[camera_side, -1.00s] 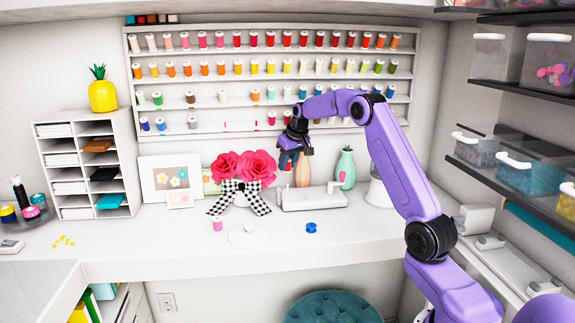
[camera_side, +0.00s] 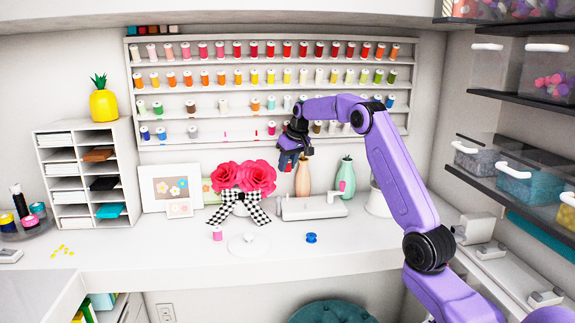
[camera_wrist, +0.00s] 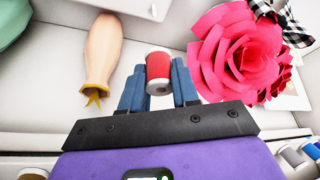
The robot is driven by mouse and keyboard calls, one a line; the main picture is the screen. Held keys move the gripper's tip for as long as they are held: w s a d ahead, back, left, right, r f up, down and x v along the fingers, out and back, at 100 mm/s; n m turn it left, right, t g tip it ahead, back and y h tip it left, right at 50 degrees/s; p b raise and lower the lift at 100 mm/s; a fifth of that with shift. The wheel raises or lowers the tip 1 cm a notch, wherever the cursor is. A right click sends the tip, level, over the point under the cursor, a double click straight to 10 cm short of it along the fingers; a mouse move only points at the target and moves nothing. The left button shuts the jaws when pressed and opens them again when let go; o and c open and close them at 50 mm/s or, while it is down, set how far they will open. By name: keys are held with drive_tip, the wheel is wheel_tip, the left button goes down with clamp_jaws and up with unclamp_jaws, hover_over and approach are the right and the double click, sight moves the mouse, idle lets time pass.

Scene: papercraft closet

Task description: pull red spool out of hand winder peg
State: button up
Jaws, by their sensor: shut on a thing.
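The red spool (camera_wrist: 158,68) has white ends and sits between the two blue fingers of my gripper (camera_wrist: 158,85) in the wrist view. The fingers are shut on its sides. In the side view my gripper (camera_side: 290,163) hangs in the air in front of the lowest thread shelf, above the white winder (camera_side: 312,208) on the table. The spool is clear of the winder there. A small pink-red piece (camera_side: 343,186) shows at the winder's right end; I cannot tell whether it is a handle or a spool.
A vase of red paper flowers (camera_side: 243,178) with a checkered bow stands left of the winder. A tan vase (camera_side: 303,178) and a green vase (camera_side: 346,172) stand behind it. A pink spool (camera_side: 217,233) and a blue spool (camera_side: 311,238) stand in front. The thread rack (camera_side: 270,125) is behind.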

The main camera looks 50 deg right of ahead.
drive_tip(key=shift+r, duration=1.45)
drive_tip(key=shift+r, duration=1.5)
